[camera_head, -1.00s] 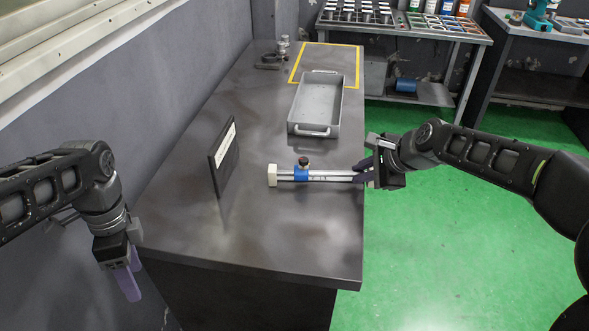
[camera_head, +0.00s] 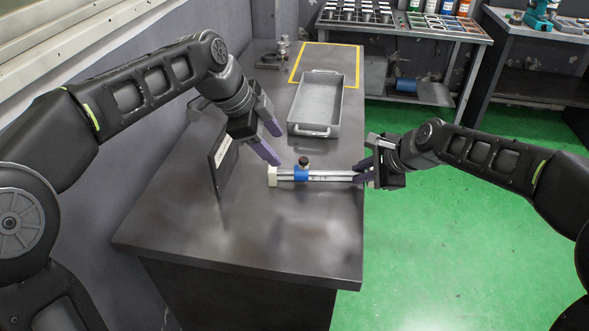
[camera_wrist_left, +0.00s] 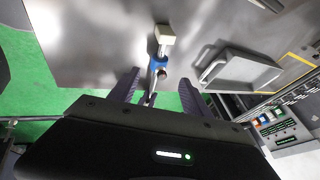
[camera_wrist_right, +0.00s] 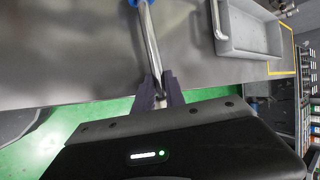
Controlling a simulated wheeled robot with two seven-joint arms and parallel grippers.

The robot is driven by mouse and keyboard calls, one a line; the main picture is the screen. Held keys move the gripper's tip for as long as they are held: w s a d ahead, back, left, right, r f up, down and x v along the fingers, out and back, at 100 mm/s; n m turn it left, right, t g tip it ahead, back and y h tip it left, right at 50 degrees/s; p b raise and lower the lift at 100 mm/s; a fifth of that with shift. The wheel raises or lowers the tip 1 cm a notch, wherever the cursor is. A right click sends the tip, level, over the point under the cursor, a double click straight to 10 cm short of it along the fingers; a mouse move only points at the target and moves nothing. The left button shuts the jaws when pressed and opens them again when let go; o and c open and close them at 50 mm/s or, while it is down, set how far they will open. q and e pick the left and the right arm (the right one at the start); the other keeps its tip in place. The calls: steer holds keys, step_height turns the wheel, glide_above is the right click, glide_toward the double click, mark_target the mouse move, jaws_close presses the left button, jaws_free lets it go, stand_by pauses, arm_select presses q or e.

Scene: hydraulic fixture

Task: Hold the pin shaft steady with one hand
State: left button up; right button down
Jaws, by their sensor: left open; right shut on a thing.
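The pin shaft (camera_head: 328,176) is a pale metal rod lying level just above or on the dark bench, with a cream block (camera_head: 273,177) at its left end and a blue clamp (camera_head: 300,175) with a dark knob around it. My right gripper (camera_head: 362,173) is shut on its right end at the bench edge; the right wrist view shows the rod (camera_wrist_right: 149,45) between the fingers (camera_wrist_right: 159,90). My left gripper (camera_head: 277,143) is open and empty, above and left of the blue clamp. The left wrist view shows the clamp (camera_wrist_left: 156,62) ahead between its fingers.
A grey metal tray (camera_head: 297,130) with handles lies behind the shaft. A dark upright plate (camera_head: 222,165) stands left of it, partly behind my left gripper. A yellow-taped area (camera_head: 335,47) is at the far end. The bench front is clear.

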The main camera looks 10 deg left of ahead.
mark_target(295, 170)
arm_select(q)
steer(key=x, duration=1.2)
steer(key=shift+s+a+f, duration=0.1)
steer(key=shift+f, duration=0.05)
steer(key=shift+c, duration=0.6)
jaws_close()
stand_by(0.6)
